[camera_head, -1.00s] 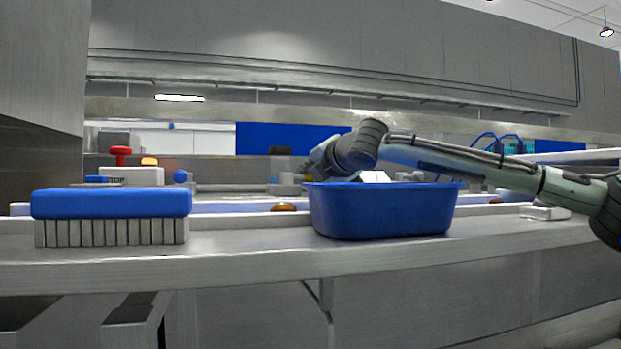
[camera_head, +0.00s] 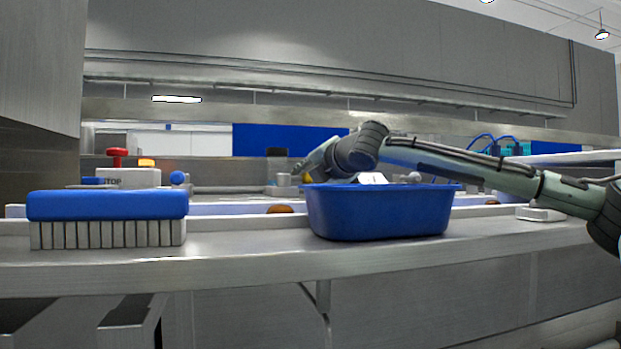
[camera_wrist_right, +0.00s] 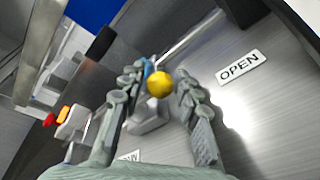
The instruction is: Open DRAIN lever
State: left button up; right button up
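A lever with a round yellow knob (camera_wrist_right: 159,84) shows in the right wrist view, above a grey metal base (camera_wrist_right: 148,112). My right gripper (camera_wrist_right: 157,80) has its two fingers spread, one on each side of the knob. I cannot tell whether either finger touches it. A white label reading OPEN (camera_wrist_right: 240,66) lies on the metal panel to the right. Another label (camera_wrist_right: 129,156) is mostly hidden by the gripper; no DRAIN lettering is readable. In the head view, my right gripper (camera_head: 300,170) is partly hidden behind the blue bin. My left gripper is not in view.
The blue bin (camera_head: 380,214) stands on the metal counter (camera_head: 250,252) in front of my right arm. A blue brush (camera_head: 108,206) lies at the left. Behind it is a STOP box (camera_head: 128,178) with a red button. A brown date (camera_head: 280,209) lies left of the bin.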

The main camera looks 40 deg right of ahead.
jog(key=v, duration=1)
jog(key=shift+w+r, duration=0.1)
jog(key=shift+v, duration=1.05)
jog(key=shift+d, duration=0.1)
